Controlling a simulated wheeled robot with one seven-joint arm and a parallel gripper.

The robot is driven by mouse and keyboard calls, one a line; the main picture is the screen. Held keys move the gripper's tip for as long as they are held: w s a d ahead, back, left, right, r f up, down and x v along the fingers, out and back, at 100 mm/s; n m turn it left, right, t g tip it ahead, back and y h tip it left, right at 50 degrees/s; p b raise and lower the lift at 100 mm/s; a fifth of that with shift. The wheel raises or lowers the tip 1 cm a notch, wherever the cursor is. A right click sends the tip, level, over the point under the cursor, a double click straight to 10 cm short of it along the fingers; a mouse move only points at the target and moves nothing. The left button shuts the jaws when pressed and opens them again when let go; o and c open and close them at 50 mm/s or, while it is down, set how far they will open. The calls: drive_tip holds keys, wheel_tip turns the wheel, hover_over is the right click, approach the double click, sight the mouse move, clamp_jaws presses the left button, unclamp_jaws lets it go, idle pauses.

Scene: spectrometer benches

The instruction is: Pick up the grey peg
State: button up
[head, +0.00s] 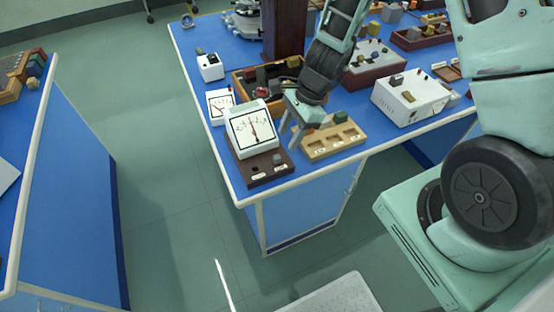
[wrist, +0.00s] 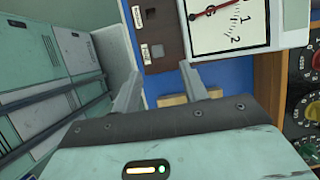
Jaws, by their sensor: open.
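A small grey peg-like piece (head: 277,159) stands on the dark brown base (head: 262,181) in front of a large white meter (head: 252,128). In the wrist view a grey piece (wrist: 157,51) shows on the brown base (wrist: 168,25), near a white label; I cannot be sure that it is the grey peg. My gripper (head: 296,137) points down just right of the meter, above the bench. In the wrist view my gripper (wrist: 160,82) has its two fingers apart, with nothing visible between them. The grey piece lies beyond the fingertips, not touched.
A light wooden tray with recesses (head: 334,151) sits right of my gripper, close to it. Behind are a wooden box of parts (head: 241,88) and a smaller meter (head: 220,105). A white box (head: 408,101) stands to the right. The bench's front edge is near.

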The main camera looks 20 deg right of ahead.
sight(276, 156)
drive_tip(key=x, duration=0.5)
drive_tip(key=b+x, duration=0.1)
drive_tip(key=x, duration=0.1)
drive_tip(key=shift+s+a, duration=0.1)
drive_tip(key=shift+a, duration=0.3)
clamp_jaws()
